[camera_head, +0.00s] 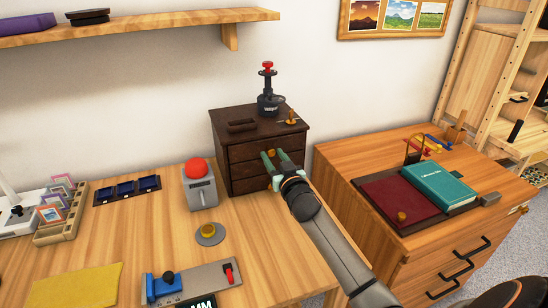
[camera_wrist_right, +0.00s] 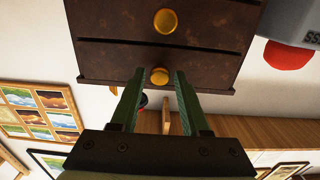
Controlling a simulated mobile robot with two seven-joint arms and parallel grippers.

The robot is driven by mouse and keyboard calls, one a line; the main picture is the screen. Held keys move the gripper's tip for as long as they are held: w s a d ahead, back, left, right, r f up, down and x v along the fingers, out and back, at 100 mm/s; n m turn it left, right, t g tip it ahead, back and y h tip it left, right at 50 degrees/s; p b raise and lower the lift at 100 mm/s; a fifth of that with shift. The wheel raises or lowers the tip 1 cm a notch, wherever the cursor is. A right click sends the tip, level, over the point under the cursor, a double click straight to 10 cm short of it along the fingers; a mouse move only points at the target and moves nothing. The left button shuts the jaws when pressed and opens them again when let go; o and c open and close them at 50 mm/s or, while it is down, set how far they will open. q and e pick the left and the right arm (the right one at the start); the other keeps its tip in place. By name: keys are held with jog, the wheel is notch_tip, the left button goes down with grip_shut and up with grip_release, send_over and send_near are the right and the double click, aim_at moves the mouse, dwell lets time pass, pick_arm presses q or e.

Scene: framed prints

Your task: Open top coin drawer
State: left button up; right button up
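A dark brown wooden coin cabinet (camera_head: 262,172) stands at the back of the desk against the wall, its drawers stacked in front. My right gripper (camera_head: 280,155) is at the upper part of the drawer fronts. In the right wrist view, which looks turned upside down, the open green fingers (camera_wrist_right: 159,78) stand either side of a round brass knob (camera_wrist_right: 159,76), with a small gap on each side. This appears to be the top drawer's knob. A second brass knob (camera_wrist_right: 165,20) belongs to a lower drawer. The drawers look closed. My left gripper is out of view.
A grey box with a red ball button (camera_head: 200,188) stands just left of the cabinet. A black stand with a red knob (camera_head: 269,92) is on the cabinet top. A side cabinet with a teal book (camera_head: 440,183) is to the right.

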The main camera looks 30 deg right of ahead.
grip_shut()
dwell(1.1)
